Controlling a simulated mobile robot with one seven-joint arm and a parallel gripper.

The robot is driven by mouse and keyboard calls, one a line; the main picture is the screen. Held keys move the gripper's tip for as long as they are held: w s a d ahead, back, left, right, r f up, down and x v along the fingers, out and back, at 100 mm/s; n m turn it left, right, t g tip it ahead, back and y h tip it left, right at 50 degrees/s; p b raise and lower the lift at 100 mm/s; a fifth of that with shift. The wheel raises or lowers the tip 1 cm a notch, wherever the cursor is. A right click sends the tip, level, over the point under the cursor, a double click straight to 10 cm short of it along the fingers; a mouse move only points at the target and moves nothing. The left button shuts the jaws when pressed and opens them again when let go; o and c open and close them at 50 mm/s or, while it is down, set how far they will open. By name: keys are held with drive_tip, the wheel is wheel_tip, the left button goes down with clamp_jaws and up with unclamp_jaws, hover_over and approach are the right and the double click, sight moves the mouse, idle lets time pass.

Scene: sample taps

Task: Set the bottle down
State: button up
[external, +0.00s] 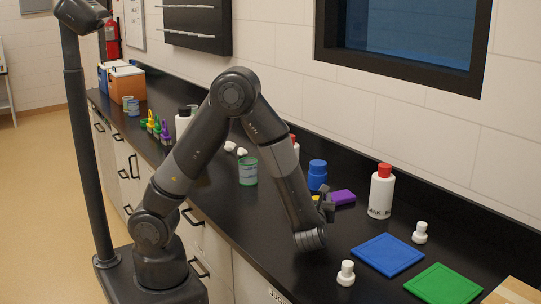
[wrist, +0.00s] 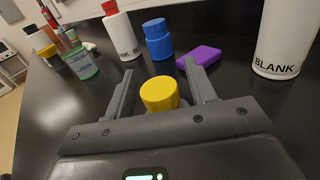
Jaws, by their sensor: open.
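A bottle with a yellow cap (wrist: 159,94) stands between the fingers of my gripper (wrist: 161,70) in the wrist view. The fingers are open, one on each side, with gaps between them and the cap. Most of the bottle's body is hidden below the cap and behind the gripper. In the external view my gripper (external: 326,204) is low over the black counter, and only a sliver of yellow (external: 316,199) shows beside it. I cannot see the bottle's base clearly.
A blue bottle (external: 317,175) and purple block (external: 343,197) are close behind my gripper. A red-capped white BLANK bottle (external: 381,193) stands to the right. A blue mat (external: 387,255), green mat (external: 445,284) and white stoppers (external: 346,273) lie at the front right. A green-rimmed jar (external: 248,171) stands left.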

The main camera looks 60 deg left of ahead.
drive_tip(key=v, duration=1.1)
drive_tip(key=shift+s+d, duration=0.15)
drive_tip(key=shift+d, duration=0.05)
drive_tip(key=s+a+r+n+g+h, duration=0.2)
drive_tip(key=s+a+r+n+g, duration=0.15)
drive_tip(key=a+n+g, duration=0.45)
drive_tip(key=s+a+r+n+g+h, duration=0.2)
drive_tip(key=s+a+n+g, duration=0.2)
drive_tip(key=a+n, duration=0.5)
drive_tip(key=s+a+r+n+t+h, duration=0.4)
drive_tip(key=r+n+h, duration=0.3)
drive_tip(key=n, duration=0.3)
drive_tip(key=shift+s+r+t+h, duration=0.2)
drive_tip(key=shift+s+t+h, duration=0.2)
drive_tip(key=shift+s+h, duration=0.45)
